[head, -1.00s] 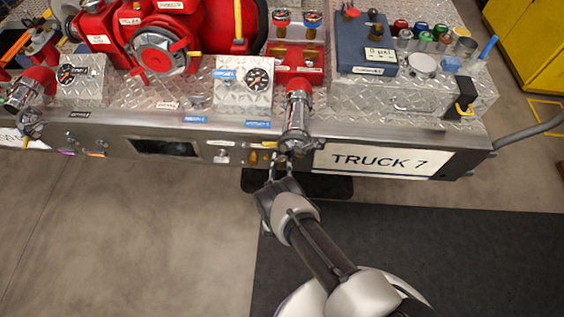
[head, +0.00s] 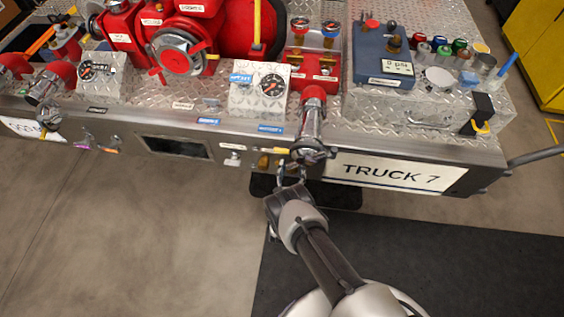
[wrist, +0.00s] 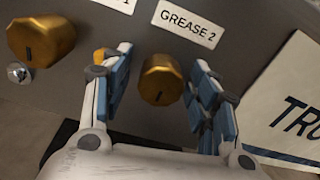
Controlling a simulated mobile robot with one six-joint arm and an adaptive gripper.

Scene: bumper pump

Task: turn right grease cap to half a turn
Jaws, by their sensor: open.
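The right grease cap (wrist: 160,82) is a faceted brass knob below the GREASE 2 label (wrist: 188,24) in the wrist view. A dark notch marks its lower face. My gripper (wrist: 162,92) is open, with one finger on each side of this cap and a visible gap to both. In the head view my gripper (head: 291,174) is at the bumper's front face, under the chrome outlet, and the right cap is not clear there. The left grease cap (wrist: 40,40) is a similar brass knob, also visible in the head view (head: 263,161).
A small round silver fitting (wrist: 19,73) is below the left cap. A chrome outlet (head: 311,128) overhangs my gripper. The TRUCK 7 plate (head: 391,174) is just to the right. An orange-yellow piece (wrist: 103,55) shows by the left finger. Open floor lies in front.

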